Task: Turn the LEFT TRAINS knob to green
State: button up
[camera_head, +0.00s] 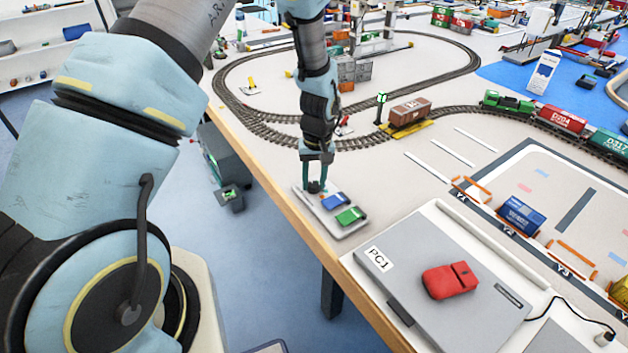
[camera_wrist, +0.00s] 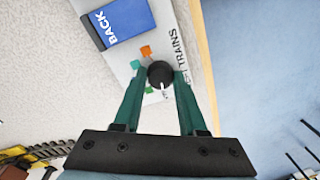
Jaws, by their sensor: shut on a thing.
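The control panel (camera_head: 335,227) is a light grey plate near the table's left edge, with a blue button (camera_head: 335,201) and a green button (camera_head: 350,215). The LEFT TRAINS knob (camera_wrist: 160,73) is a round black knob at the panel's end, with a short white mark on its lower side in the wrist view. My gripper (camera_head: 315,188) points down over the knob. In the wrist view its green fingers (camera_wrist: 158,78) are shut on the knob from both sides.
The label TRAINS (camera_wrist: 174,46) is partly covered by a finger. A grey laptop-like box (camera_head: 400,275) marked PC1 with a red object (camera_head: 450,281) lies in front right. Train track (camera_head: 290,125) curves behind. The table edge is close on the left.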

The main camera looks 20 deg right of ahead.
grip_shut()
jog(key=m+b, duration=0.1)
jog(key=m, duration=0.2)
jog(key=shift+m, duration=0.4)
jog(key=shift+m+b, duration=0.65)
jog(key=shift+m, duration=1.35)
jog(key=o, duration=0.9)
grip_release()
jog(key=shift+c, duration=0.2)
